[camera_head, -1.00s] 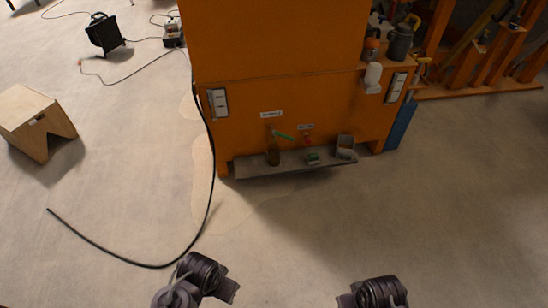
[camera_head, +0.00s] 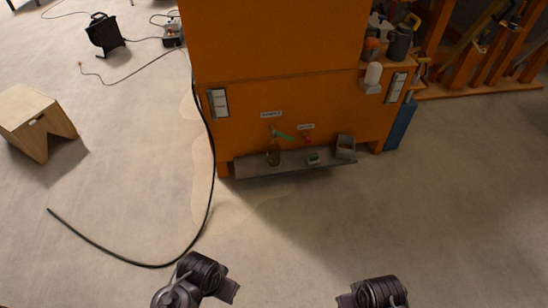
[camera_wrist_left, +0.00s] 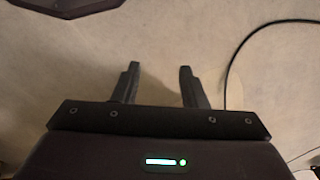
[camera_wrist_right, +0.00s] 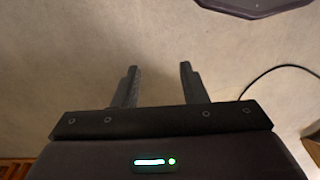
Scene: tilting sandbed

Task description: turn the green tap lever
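The green tap lever (camera_head: 284,136) is on the front of the orange cabinet (camera_head: 300,100), under a small white label. It slants down to the right from the tap. A bottle (camera_head: 273,156) stands below it on a grey shelf (camera_head: 245,168). A small red tap (camera_head: 306,140) is to its right. In the head view my arms show at the bottom edge, well away from the cabinet; the fingers are not visible there. My left gripper (camera_wrist_left: 160,84) is open and empty over bare floor. My right gripper (camera_wrist_right: 158,84) is open and empty over bare floor.
A green-topped sponge-like item (camera_head: 313,158) and a grey container (camera_head: 345,147) stand on the shelf. A black hose (camera_head: 210,190) curves over the floor at left. A wooden stool (camera_head: 38,120) stands further left. The floor before the cabinet is clear.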

